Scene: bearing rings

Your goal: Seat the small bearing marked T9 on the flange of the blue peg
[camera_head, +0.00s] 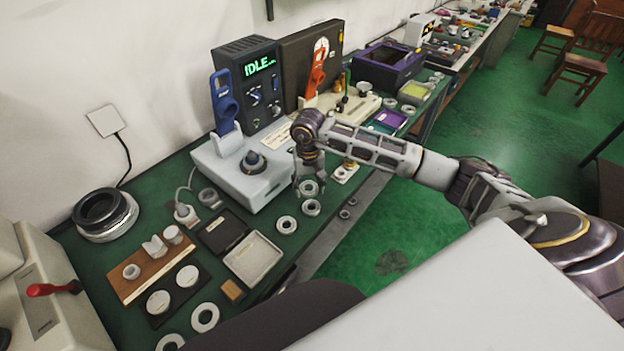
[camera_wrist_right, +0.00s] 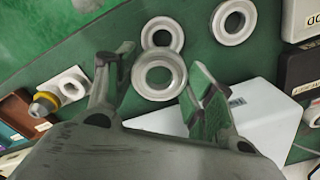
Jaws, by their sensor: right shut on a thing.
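My right gripper (camera_head: 309,186) points down beside the white box and is shut on a pale metal bearing ring (camera_head: 308,188). In the right wrist view the ring (camera_wrist_right: 159,90) sits between the two fingertips (camera_wrist_right: 157,78), its hole facing the camera. No T9 mark is legible on it. The box (camera_wrist_right: 258,112) also shows in the wrist view, but the peg does not. My left gripper is not in view.
Loose rings (camera_head: 311,208) and (camera_head: 286,225) lie on the green bench near the gripper. A yellow-and-white fitting (camera_head: 345,171) stands to the right. A blue upright handle (camera_head: 223,102) and a dark display unit (camera_head: 249,80) rise behind the peg. An empty tray (camera_head: 252,258) is in front.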

